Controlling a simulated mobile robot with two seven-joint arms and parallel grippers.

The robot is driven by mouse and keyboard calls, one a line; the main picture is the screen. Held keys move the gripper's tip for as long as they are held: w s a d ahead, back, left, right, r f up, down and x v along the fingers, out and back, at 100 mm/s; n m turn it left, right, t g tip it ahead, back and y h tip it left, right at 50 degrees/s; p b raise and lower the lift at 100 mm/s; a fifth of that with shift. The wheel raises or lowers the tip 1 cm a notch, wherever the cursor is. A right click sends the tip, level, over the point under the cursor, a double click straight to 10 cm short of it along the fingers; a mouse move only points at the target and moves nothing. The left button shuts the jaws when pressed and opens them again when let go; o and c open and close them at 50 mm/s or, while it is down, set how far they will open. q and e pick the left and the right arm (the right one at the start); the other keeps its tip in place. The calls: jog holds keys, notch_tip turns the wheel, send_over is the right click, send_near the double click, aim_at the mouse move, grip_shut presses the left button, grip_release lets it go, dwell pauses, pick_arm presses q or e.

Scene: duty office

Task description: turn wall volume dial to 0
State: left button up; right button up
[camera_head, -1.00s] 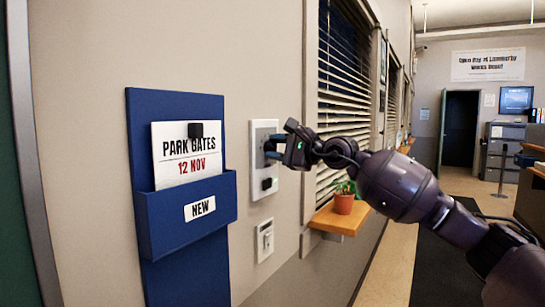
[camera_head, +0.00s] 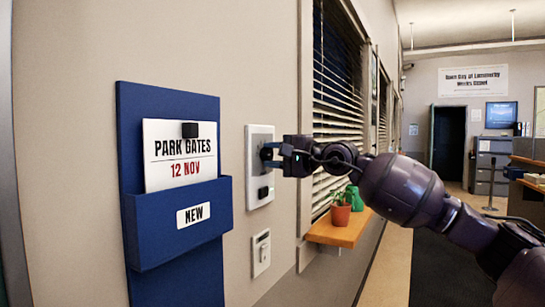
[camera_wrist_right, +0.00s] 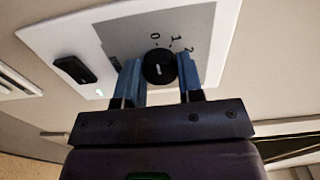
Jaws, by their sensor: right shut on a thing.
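The wall volume dial (camera_wrist_right: 158,67) is a round black knob with a short white mark, on a grey scale plate (camera_wrist_right: 202,22) in a white wall panel (camera_head: 252,192). In the right wrist view, 0 and 1 are printed beyond the knob; other figures are partly hidden. I cannot tell exactly which figure the mark points to. My right gripper (camera_head: 268,154) is at the panel, its blue fingers on both sides of the knob and shut on it. My left gripper is not in view.
A black knob or switch (camera_head: 263,192) sits low on the same panel, with a small white switch plate (camera_head: 261,252) below. A blue notice holder (camera_head: 170,285) hangs to the left. A wooden shelf (camera_head: 338,232) with a potted plant (camera_head: 340,214) is to the right, under window blinds.

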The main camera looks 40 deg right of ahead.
jog(key=o, duration=0.9)
jog(key=shift+s+d, duration=0.1)
jog(key=shift+s, duration=0.1)
jog(key=shift+p+v, duration=0.85)
jog(key=shift+v, duration=1.35)
jog(key=p, duration=0.2)
send_near(270, 153)
jog(key=shift+s, duration=0.6)
jog(key=shift+s+d+f, duration=0.15)
jog(key=shift+s+d, duration=0.05)
jog(key=shift+d, duration=0.05)
